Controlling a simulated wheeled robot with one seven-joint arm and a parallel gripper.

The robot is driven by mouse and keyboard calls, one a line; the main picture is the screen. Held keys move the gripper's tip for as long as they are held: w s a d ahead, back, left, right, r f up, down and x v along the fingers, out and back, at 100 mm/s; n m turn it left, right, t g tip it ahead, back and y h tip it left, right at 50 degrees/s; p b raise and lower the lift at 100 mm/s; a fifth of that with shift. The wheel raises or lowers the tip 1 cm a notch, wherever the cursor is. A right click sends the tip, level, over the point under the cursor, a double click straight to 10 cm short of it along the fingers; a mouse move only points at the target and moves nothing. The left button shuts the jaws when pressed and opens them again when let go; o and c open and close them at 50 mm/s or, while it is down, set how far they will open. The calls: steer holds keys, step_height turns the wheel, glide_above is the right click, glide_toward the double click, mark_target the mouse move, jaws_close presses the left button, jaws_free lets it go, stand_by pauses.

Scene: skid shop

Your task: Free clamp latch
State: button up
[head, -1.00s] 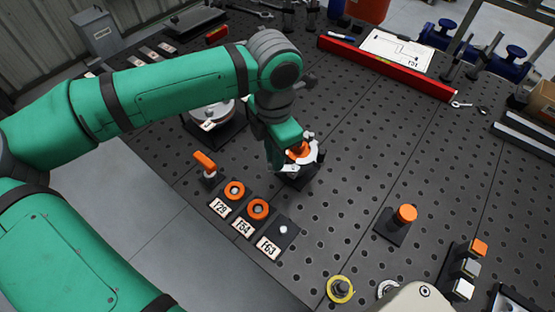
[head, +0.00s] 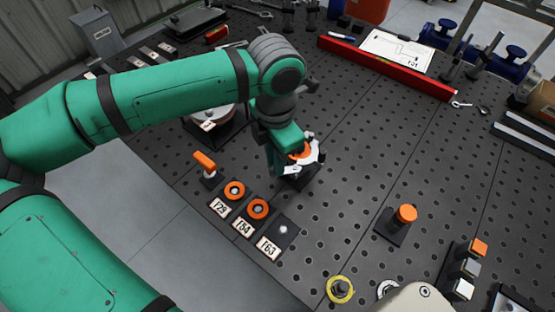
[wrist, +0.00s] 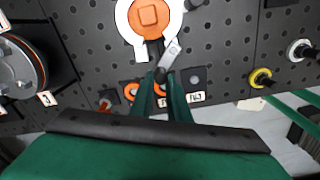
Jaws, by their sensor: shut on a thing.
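My gripper (head: 284,167) is at a round white fixture (head: 318,154) with an orange centre (head: 300,152), on a dark base. In the wrist view the white ring (wrist: 124,22) and orange disc (wrist: 149,15) lie just beyond my fingers. My gripper (wrist: 162,80) is shut on a dark lever-like part (wrist: 161,75) that points towards me from the fixture. The fingers hide much of the part, and my wrist hides some of the fixture in the head view.
An orange-handled clamp (head: 205,161) and plates labelled T29 (head: 221,208), T54 (head: 243,227) and T63 (head: 268,246) are near the bench's front-left edge. An orange-topped post (head: 405,214) stands right. A red beam (head: 390,70) lies behind. Perforated bench (head: 345,200) is bare between them.

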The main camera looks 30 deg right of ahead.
steer(key=shift+s+a, duration=0.1)
steer(key=shift+s, duration=0.95)
steer(key=shift+s+d, duration=0.3)
steer(key=shift+s, duration=0.1)
steer(key=o, duration=1)
